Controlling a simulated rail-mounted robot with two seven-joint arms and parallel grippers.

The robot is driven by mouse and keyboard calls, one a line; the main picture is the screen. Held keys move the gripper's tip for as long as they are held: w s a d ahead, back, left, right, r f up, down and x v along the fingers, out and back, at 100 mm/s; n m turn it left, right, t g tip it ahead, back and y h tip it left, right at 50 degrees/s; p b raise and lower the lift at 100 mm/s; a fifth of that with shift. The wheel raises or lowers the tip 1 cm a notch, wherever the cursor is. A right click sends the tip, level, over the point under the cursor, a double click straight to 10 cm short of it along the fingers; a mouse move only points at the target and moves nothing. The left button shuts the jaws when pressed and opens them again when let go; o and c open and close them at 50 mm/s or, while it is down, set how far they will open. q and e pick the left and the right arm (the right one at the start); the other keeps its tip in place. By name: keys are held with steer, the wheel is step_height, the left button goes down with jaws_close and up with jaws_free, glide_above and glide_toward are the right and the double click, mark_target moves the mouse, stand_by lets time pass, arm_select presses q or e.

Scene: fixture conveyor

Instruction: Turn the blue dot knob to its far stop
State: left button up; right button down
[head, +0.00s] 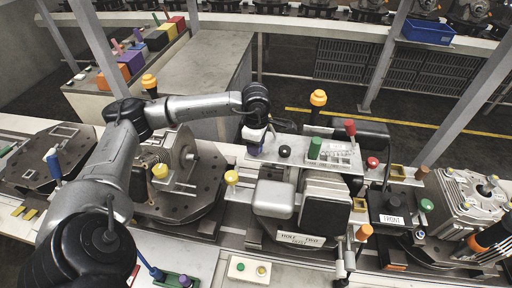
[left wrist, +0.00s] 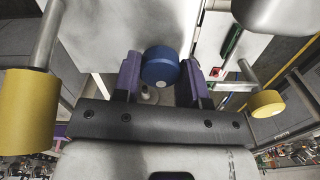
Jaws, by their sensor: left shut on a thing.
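The blue knob (left wrist: 160,67) is a short round cylinder on a pale surface in the left wrist view. It sits between the purple fingers of my left gripper (left wrist: 160,78), which is shut on it. In the head view my left gripper (head: 254,142) reaches down at the left end of the grey control panel (head: 275,140). There the gripper hides the blue knob. Whether the knob is at a stop cannot be told. My right gripper is not in view.
On the panel a black knob (head: 284,152), a green cylinder (head: 315,148) and a red-topped lever (head: 350,128) stand right of the gripper. A yellow knob (head: 231,177) is in front. An orange-topped post (head: 318,98) rises behind the panel.

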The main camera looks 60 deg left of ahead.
arm_select(q)
steer(key=shift+r+m+b, duration=0.1)
steer(key=shift+m+b, duration=0.2)
steer(key=shift+m, duration=0.4)
steer(key=o, duration=0.9)
steer(key=shift+o, duration=0.2)
step_height(320, 180, up, 14)
stand_by(0.7)
